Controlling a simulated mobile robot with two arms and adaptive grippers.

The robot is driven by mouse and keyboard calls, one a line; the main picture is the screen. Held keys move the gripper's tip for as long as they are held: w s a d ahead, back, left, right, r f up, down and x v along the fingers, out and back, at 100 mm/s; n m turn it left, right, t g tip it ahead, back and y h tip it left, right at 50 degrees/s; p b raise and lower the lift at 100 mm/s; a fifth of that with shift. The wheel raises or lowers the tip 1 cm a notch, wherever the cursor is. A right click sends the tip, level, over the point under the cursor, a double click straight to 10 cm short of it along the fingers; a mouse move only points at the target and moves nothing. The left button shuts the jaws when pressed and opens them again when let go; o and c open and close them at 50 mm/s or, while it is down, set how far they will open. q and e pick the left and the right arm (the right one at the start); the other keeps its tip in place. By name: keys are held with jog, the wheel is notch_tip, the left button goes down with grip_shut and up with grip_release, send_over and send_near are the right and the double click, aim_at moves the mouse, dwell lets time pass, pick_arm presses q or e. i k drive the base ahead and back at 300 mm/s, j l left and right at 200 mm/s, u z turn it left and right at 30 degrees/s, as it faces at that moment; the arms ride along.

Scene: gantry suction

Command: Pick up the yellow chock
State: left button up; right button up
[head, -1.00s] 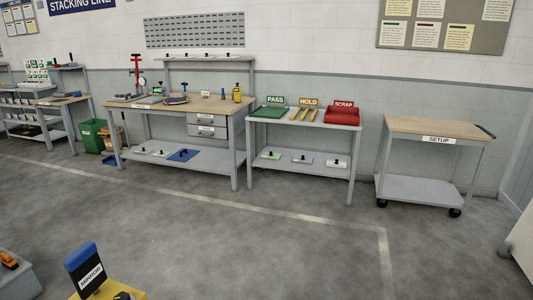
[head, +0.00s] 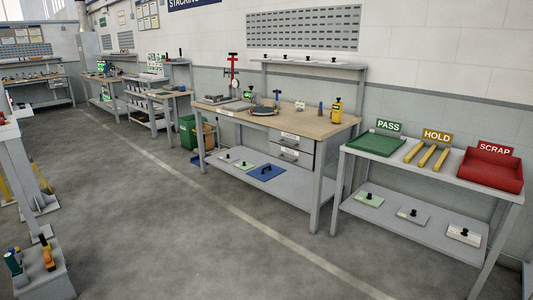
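I cannot make out a thing that is clearly the yellow chock. Yellow things in the head view are the yellow bars (head: 427,154) under the HOLD sign and a yellow upright device (head: 336,111) at the right end of the wooden-topped workbench. An orange-yellow piece (head: 47,254) stands on a grey block at the lower left, beside a green-topped piece (head: 13,263). Neither of my grippers shows in this view.
The wooden-topped workbench (head: 290,119) stands along the wall. The sorting table (head: 370,155) with a green tray (head: 377,145) and a red bin (head: 490,168) is at the right. Grey frame legs (head: 22,190) stand at the left. The floor (head: 190,235) between is clear.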

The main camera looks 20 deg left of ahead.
aim_at(46, 245)
jog(key=i+j+u, duration=0.5)
jog(key=i+u, duration=0.2)
jog(key=u, duration=0.15)
jog(key=i+u, duration=0.8)
jog(key=i+l+u, duration=0.25)
jog(key=u, duration=0.15)
jog(key=i, duration=0.1)
